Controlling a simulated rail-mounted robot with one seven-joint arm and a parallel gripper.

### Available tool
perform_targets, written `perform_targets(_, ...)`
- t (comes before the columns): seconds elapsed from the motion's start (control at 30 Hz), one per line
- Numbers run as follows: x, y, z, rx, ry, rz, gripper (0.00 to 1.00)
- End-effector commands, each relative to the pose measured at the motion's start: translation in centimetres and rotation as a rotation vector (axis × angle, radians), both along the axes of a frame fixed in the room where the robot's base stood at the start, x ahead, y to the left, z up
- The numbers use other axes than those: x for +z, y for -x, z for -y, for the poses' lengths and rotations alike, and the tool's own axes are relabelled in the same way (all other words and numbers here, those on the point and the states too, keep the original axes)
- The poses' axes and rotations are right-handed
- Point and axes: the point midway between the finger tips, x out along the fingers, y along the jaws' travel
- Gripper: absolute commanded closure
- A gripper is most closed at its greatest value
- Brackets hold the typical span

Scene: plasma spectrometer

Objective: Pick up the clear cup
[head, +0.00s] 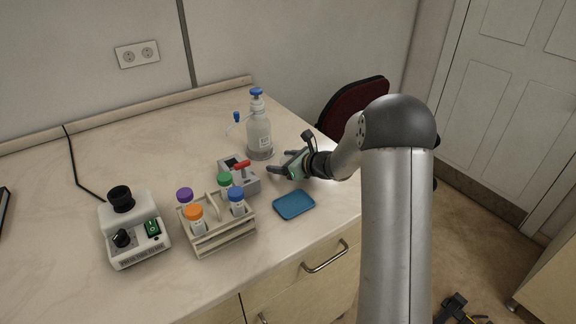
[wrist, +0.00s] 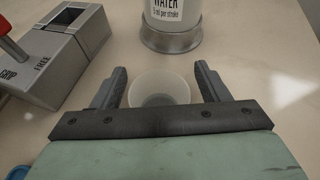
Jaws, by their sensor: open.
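The clear cup (wrist: 160,84) is a small translucent round cup standing on the bench, seen in the wrist view. My gripper (wrist: 160,70) is open, with one finger on each side of the cup. Small gaps seem to show between the fingers and the cup walls. The near lower part of the cup is hidden behind the gripper's front bar. In the head view my gripper (head: 276,162) reaches in low over the bench from the right, and I cannot make out the cup there.
A water dispenser bottle (head: 259,135) stands just beyond my gripper. A grey clamp block with a red lever (head: 243,178) is to the left. A tube rack (head: 222,235), a blue tray (head: 294,205) and a vortex mixer (head: 133,232) are nearer. The bench's right edge is close.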

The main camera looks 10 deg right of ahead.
Motion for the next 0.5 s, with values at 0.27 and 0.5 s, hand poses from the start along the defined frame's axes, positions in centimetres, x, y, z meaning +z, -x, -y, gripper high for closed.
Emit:
perform_targets(0.27, -0.03, -0.02, -0.02, 0.000, 0.000, 0.000, 0.51)
perform_targets(0.5, -0.02, -0.01, -0.01, 0.000, 0.000, 0.000, 0.80)
